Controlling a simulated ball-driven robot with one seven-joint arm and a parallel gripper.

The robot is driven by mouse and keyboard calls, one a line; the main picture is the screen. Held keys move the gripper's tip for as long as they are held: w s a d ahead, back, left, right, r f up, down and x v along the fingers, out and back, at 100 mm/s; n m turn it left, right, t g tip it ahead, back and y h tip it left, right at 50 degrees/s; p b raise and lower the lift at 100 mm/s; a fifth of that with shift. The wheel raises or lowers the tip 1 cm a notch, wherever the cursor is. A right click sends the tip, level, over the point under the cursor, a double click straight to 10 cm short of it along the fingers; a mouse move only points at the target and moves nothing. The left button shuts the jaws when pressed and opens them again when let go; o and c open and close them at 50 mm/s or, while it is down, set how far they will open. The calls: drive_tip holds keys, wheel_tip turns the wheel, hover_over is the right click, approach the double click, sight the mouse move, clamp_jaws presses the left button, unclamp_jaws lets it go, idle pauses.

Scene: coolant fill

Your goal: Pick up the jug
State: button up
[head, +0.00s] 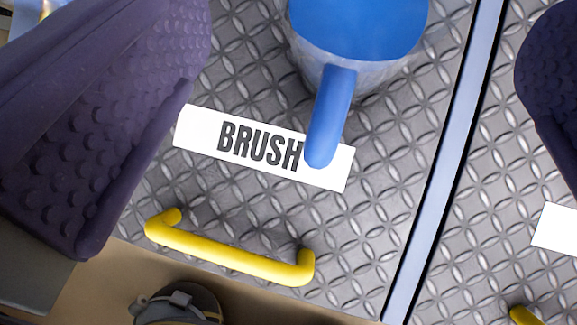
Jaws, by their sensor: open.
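The jug (360,28) is at the top of the head view, cut off by the frame edge. Its top is bright blue and its side looks paler. Its blue handle (330,115) points down the picture and overlaps a white label reading BRUSH (255,146). My gripper (368,50) is open, with one purple studded finger large at the left and the other at the right edge. The jug appears between the two fingers in the picture, with visible gaps on both sides. How far the fingers are above it I cannot tell.
The metal diamond-plate surface (385,225) has a yellow bar handle (230,255) along its lower edge. A blue-grey strip (445,160) divides it from a second plate with a blank-looking white label (556,230) and another yellow handle (525,316). A dark rounded object (180,305) is at the bottom.

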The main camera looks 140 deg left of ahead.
sight(370, 6)
drive_tip(key=b+x, duration=0.1)
drive_tip(key=x, duration=0.1)
drive_tip(key=b+x, duration=0.4)
drive_tip(key=x, duration=0.1)
drive_tip(key=shift+s+d+f, duration=0.25)
drive_tip(key=shift+f, duration=0.15)
drive_tip(key=shift+w+f, duration=0.15)
drive_tip(key=shift+w, duration=0.2)
drive_tip(key=shift+c, duration=0.2)
drive_tip(key=c, duration=1.2)
drive_tip(key=shift+o, duration=0.2)
wheel_tip(370, 6, up, 9)
drive_tip(key=p, duration=0.5)
drive_tip(key=shift+a, duration=0.1)
drive_tip(key=shift+r, duration=0.75)
